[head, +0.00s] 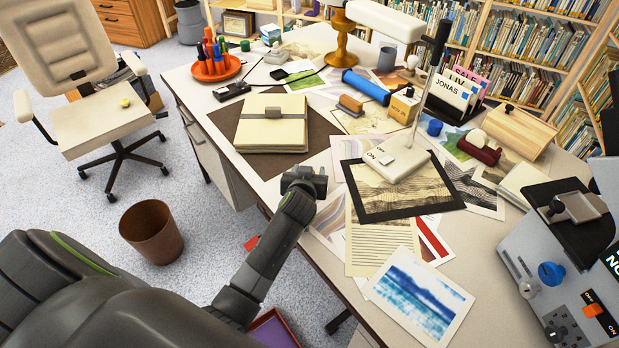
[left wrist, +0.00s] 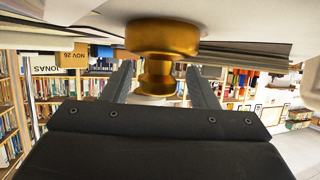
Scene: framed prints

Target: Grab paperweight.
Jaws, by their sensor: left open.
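The paperweight (left wrist: 160,72), a brass piece with a wide round base and a narrower knob, shows in the left wrist view, which is upside down, so the desk is at the top. My left gripper (head: 308,180) is over the near edge of the desk in the head view. In the left wrist view my left gripper (left wrist: 157,70) is open, with a finger on each side of the knob and gaps on both sides. In the head view I cannot make out the paperweight; the gripper seems to hide it. My right gripper is not in view.
A folder stack (head: 271,125) lies on a dark mat beyond the gripper. A black-framed print (head: 402,187) and loose sheets lie to its right. A brass lamp (head: 341,45) and a pen tray (head: 216,68) stand farther back. A grey machine (head: 530,262) stands at right.

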